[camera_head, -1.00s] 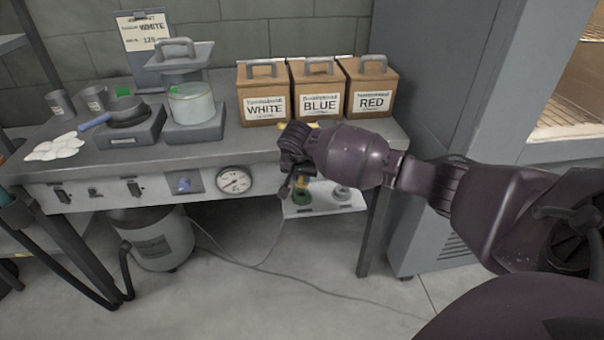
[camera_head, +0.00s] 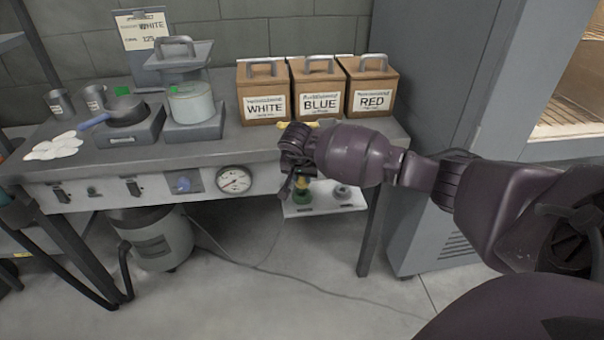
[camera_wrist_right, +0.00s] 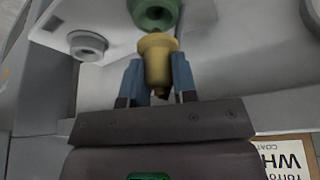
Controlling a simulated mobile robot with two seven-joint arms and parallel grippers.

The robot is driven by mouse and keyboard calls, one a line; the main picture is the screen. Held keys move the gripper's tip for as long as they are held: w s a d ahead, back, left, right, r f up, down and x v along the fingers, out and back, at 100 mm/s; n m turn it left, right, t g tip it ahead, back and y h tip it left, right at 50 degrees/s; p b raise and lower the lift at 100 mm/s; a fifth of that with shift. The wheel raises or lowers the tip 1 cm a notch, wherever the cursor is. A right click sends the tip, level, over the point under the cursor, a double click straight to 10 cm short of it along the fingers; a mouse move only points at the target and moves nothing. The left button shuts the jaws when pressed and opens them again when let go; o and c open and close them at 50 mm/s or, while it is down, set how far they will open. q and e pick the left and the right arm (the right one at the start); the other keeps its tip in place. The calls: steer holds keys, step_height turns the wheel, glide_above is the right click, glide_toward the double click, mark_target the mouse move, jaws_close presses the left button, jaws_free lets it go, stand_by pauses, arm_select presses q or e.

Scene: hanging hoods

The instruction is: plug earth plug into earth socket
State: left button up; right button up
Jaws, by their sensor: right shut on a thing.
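My right gripper (camera_wrist_right: 158,82) is shut on a yellow plug (camera_wrist_right: 155,58), with a blue finger on each side of it. In the wrist view the plug's far end meets or overlaps the lower edge of the green socket (camera_wrist_right: 153,12); I cannot tell if it is inside. In the head view my right gripper (camera_head: 297,188) is below the bench's front edge, and the yellow plug (camera_head: 301,181) shows just above the green socket (camera_head: 302,195). The socket sits on a white panel (camera_head: 325,207). My left gripper is not in view.
A grey socket (camera_head: 342,191) stands on the same panel, right of the green one. The bench (camera_head: 225,150) carries boxes marked WHITE (camera_head: 265,105), BLUE (camera_head: 318,102) and RED (camera_head: 370,98). A cable (camera_head: 270,245) hangs down to the floor. A grey cabinet (camera_head: 440,120) stands at right.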

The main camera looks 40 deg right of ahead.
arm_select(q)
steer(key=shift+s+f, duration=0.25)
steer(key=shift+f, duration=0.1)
arm_select(e)
steer(key=shift+f, duration=0.35)
arm_select(q)
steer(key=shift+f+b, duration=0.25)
steer(key=shift+b, duration=0.35)
arm_select(e)
steer(key=shift+f, duration=1.1)
steer(key=o, duration=1)
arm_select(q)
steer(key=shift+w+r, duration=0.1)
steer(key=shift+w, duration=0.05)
arm_select(e)
steer(key=v, duration=0.1)
steer(key=p+v, duration=0.1)
steer(key=v, duration=0.1)
steer(key=shift+w+d+r, duration=0.1)
steer(key=shift+w+r, duration=0.1)
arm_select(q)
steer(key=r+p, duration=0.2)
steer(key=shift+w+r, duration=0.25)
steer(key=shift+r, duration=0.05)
arm_select(e)
steer(key=v, duration=0.7)
steer(key=shift+s+r, duration=0.25)
steer(key=shift+s, duration=0.05)
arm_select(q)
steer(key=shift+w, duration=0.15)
